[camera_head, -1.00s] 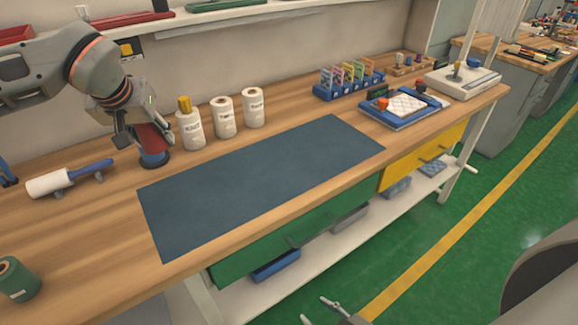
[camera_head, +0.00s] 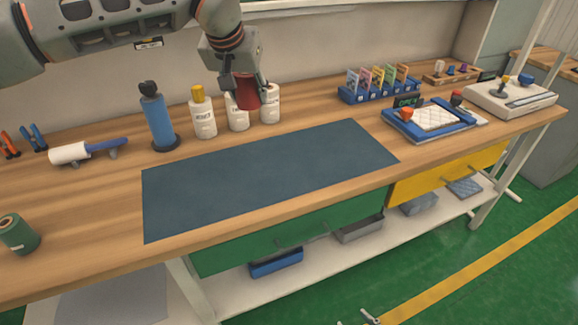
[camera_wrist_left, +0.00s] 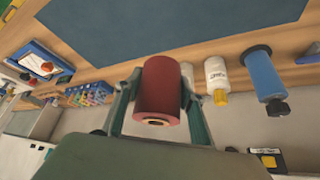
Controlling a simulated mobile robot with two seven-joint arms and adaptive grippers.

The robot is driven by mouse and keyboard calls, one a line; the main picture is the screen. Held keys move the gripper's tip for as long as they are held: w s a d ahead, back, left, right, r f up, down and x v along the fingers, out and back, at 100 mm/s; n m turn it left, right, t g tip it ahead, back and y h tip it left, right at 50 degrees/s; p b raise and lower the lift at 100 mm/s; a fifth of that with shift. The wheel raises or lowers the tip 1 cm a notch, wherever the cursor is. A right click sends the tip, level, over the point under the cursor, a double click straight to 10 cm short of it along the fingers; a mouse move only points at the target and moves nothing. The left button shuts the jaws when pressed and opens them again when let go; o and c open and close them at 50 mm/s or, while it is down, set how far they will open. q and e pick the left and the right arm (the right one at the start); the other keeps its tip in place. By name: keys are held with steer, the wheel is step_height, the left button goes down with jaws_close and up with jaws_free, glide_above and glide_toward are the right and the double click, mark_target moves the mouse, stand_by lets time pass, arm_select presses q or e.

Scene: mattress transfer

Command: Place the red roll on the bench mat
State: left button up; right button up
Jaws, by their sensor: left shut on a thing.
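The red roll (camera_head: 247,92) is held in my left gripper (camera_head: 248,98), above the back part of the bench and in front of the white containers. In the left wrist view the roll (camera_wrist_left: 161,92) sits between the two fingers of the gripper (camera_wrist_left: 160,100), with its hollow end facing the camera. The dark blue bench mat (camera_head: 265,175) lies flat and bare on the wooden bench, nearer the front than the roll. It also shows at the top of the left wrist view (camera_wrist_left: 170,22). My right gripper is not clearly seen.
A blue cylinder on a dark base (camera_head: 156,120), a yellow-capped bottle (camera_head: 203,118) and white containers (camera_head: 270,105) stand behind the mat. A lint roller (camera_head: 88,150) and green roll (camera_head: 17,234) are left. A blue tray (camera_head: 400,128) is right.

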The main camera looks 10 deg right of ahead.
arm_select(q)
steer(key=shift+d+r, duration=0.2)
steer(key=shift+d, duration=0.5)
steer(key=shift+d+f, duration=0.1)
steer(key=shift+f, duration=0.2)
glide_above(264, 165)
steer(key=s, duration=0.2)
steer(key=f, duration=0.9)
steer(key=f+b, duration=0.1)
steer(key=f, duration=0.4)
steer(key=shift+w+a+f, duration=0.1)
steer(key=shift+w+a, duration=0.1)
steer(key=shift+a, duration=0.1)
steer(key=shift+f, duration=2.65)
steer(key=shift+r, duration=0.1)
arm_select(e)
steer(key=shift+d+f, duration=0.35)
steer(key=shift+d, duration=0.3)
arm_select(q)
steer(key=o, duration=1.4)
steer(key=shift+o, duration=0.2)
steer(key=shift+f, duration=0.2)
steer(key=shift+r, duration=0.1)
arm_select(e)
steer(key=shift+w, duration=0.1)
